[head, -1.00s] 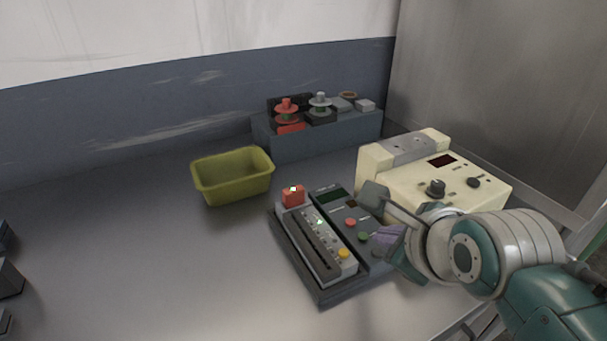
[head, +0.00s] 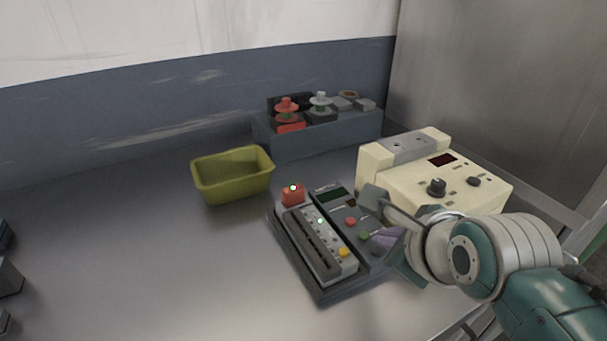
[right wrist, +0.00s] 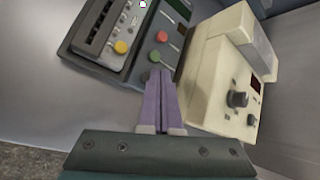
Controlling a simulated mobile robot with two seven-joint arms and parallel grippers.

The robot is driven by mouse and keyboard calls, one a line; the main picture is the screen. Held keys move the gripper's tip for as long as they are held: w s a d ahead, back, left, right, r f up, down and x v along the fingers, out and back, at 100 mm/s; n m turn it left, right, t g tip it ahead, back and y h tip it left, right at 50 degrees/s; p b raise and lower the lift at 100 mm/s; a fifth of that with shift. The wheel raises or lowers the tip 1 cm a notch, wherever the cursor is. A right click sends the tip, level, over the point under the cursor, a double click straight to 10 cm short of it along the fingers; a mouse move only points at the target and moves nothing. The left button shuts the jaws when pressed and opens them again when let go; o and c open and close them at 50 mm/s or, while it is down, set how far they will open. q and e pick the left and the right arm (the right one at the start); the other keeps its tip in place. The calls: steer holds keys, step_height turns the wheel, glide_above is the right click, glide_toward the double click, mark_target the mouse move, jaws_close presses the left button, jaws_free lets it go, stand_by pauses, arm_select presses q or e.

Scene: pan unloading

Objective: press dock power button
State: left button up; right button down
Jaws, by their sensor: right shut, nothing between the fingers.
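The dark grey dock (head: 334,292) stands on the bench. Its panel carries a red button (head: 350,222) and a green button (head: 363,237); which is the power button I cannot tell. A slotted grey unit with a yellow button (head: 344,252) and a red block (head: 293,196) lies in it. My right gripper (head: 379,241) is shut and empty at the panel's right side. In the right wrist view its purple fingertips (right wrist: 160,74) are close to the green button (right wrist: 154,56), with the red button (right wrist: 162,37) beyond. Contact cannot be told. My left gripper is not seen.
A cream instrument (head: 405,165) with knobs stands right behind the dock, close to my right gripper. A yellow-green bin (head: 233,189) stands back left. A grey rack (head: 331,143) holds red and grey parts at the wall.

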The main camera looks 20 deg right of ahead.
steer(key=shift+f, duration=0.6)
stand_by(0.6)
steer(key=shift+a+r+p, duration=0.1)
steer(key=shift+r+p, duration=0.7)
steer(key=shift+r, duration=0.1)
